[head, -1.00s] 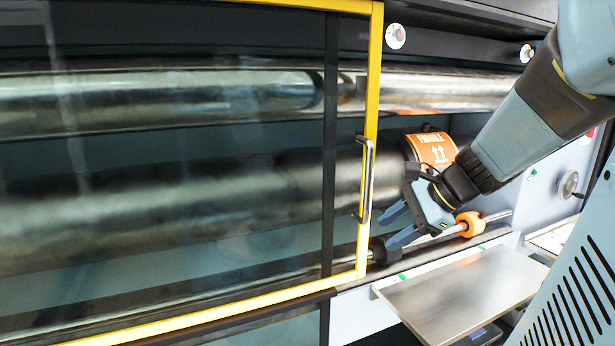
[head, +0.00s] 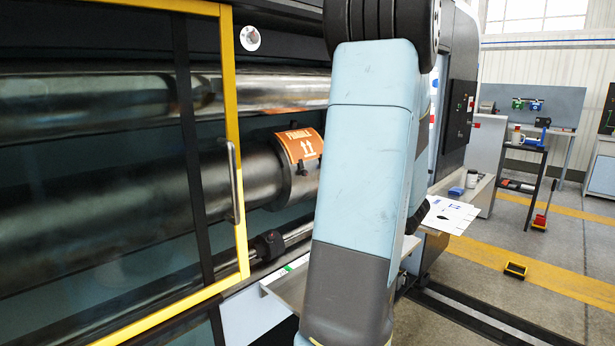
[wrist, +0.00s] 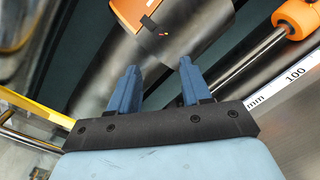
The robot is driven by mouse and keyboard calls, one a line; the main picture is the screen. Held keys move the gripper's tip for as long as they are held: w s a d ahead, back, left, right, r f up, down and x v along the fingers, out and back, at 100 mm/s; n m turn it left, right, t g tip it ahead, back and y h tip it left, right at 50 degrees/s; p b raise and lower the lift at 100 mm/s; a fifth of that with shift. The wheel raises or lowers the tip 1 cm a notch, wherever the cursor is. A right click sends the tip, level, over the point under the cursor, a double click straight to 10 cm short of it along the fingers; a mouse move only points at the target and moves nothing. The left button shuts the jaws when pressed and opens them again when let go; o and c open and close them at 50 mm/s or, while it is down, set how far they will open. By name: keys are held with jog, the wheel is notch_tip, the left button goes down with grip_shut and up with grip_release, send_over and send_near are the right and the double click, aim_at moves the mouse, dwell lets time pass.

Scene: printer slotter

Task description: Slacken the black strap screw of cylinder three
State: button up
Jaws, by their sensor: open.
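A dark cylinder (head: 255,175) with an orange FRAGILE label (head: 303,145) lies in the machine's open bay. A small black screw-like part (head: 301,169) shows at the label's lower edge; I cannot tell if it is the strap screw, nor which cylinder is number three. The wrist view shows the cylinder (wrist: 185,28), label (wrist: 128,12) and a small black part (wrist: 148,20) ahead of the fingertips. My gripper (wrist: 157,78) is open, with nothing between its two blue fingers. It is hidden in the head view behind my arm.
A yellow-framed door (head: 231,130) with a handle covers the left of the bay. A black collar (head: 268,245) sits on the lower rod. An orange collar (wrist: 298,16) and a millimetre scale (wrist: 285,92) lie right in the wrist view.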

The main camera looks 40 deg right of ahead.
aim_at(306, 174)
jog(key=w, duration=1.3)
jog(key=shift+w, duration=0.4)
